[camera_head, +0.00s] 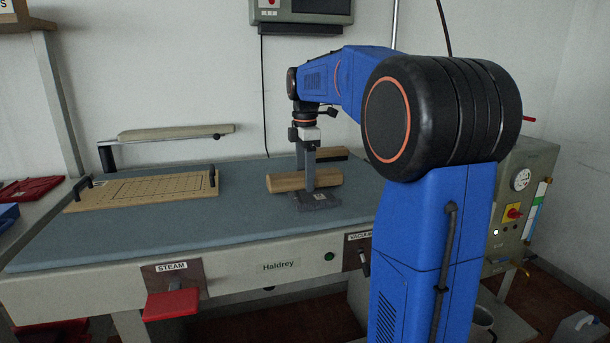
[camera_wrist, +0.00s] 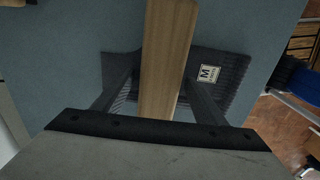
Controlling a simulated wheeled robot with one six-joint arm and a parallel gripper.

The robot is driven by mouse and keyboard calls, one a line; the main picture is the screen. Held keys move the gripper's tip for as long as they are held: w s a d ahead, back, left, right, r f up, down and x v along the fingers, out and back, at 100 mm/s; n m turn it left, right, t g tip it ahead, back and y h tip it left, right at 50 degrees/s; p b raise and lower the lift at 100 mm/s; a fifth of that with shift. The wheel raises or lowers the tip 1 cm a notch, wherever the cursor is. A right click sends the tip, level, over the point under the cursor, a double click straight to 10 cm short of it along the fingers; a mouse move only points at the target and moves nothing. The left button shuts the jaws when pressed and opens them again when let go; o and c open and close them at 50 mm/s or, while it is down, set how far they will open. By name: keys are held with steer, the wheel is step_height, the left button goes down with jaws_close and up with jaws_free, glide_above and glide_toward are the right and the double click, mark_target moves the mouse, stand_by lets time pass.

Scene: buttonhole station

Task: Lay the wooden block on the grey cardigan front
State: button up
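The wooden block (camera_head: 330,180) is a long light-brown bar lying level across the grey cardigan front (camera_head: 318,201) on the blue-grey table. The wrist view shows the block (camera_wrist: 165,50) crossing over the dark ribbed cardigan (camera_wrist: 228,66), which has a white label with an M. One end of the block extends past the cardigan. My gripper (camera_head: 309,182) points straight down over the block. Its fingers (camera_wrist: 158,75) stand on either side of the block, with a gap showing at the left finger. The block hides the cardigan's middle, and its underside contact is hidden.
A wooden board with a grid (camera_head: 145,190) and dark handles lies at the left of the table (camera_head: 200,235). A padded arm (camera_head: 175,132) stands behind it. A dark bar (camera_head: 328,154) lies behind my gripper. A control cabinet (camera_head: 525,195) stands at the right.

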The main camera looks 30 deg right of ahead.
steer(key=shift+r, duration=0.15)
step_height(320, 180, up, 12)
stand_by(0.6)
stand_by(0.5)
